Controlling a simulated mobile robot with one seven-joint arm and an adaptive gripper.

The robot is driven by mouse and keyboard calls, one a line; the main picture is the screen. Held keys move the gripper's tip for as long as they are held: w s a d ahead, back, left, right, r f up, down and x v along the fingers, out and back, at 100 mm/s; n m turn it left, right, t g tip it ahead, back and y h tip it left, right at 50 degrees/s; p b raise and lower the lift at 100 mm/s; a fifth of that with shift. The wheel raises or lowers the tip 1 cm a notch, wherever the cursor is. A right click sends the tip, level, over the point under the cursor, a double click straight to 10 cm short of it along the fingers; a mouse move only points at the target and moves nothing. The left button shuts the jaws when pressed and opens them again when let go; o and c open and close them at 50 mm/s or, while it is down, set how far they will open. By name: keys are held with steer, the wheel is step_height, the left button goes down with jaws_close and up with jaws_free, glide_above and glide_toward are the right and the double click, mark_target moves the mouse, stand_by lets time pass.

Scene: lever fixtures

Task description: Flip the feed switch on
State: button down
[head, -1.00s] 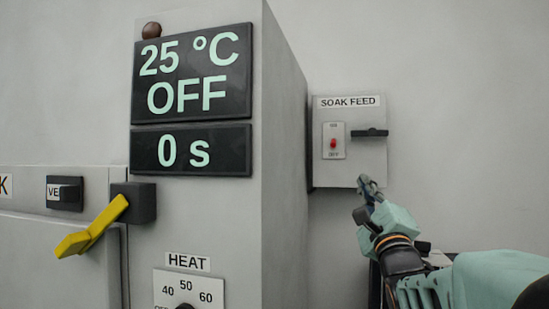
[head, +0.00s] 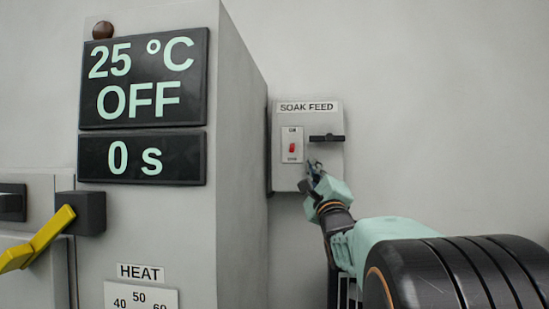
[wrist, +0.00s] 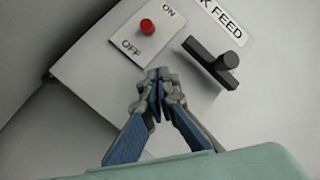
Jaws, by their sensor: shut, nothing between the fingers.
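The feed switch is a small red lever (head: 292,148) on a white plate marked ON at the top and OFF at the bottom. It sits on the grey SOAK FEED box (head: 308,182) on the wall. In the head view the lever looks slightly nearer the OFF mark. The wrist view shows its round red end (wrist: 147,27) near the plate's middle. My gripper (head: 312,167) is shut and empty, just below and right of the switch plate. In the wrist view its fingertips (wrist: 158,74) are in front of the box's lower part, apart from the lever.
A black T-shaped handle (head: 326,138) sticks out right of the switch, close above my gripper. The large grey machine (head: 240,170) stands to the left, with a display panel (head: 143,80), a yellow lever (head: 45,236) and a HEAT dial (head: 140,297). Bare wall lies to the right.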

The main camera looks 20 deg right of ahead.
mark_target(292, 148)
steer(key=a+r, duration=0.2)
steer(key=a, duration=0.1)
steer(key=shift+w+a, duration=0.15)
steer(key=shift+a, duration=0.1)
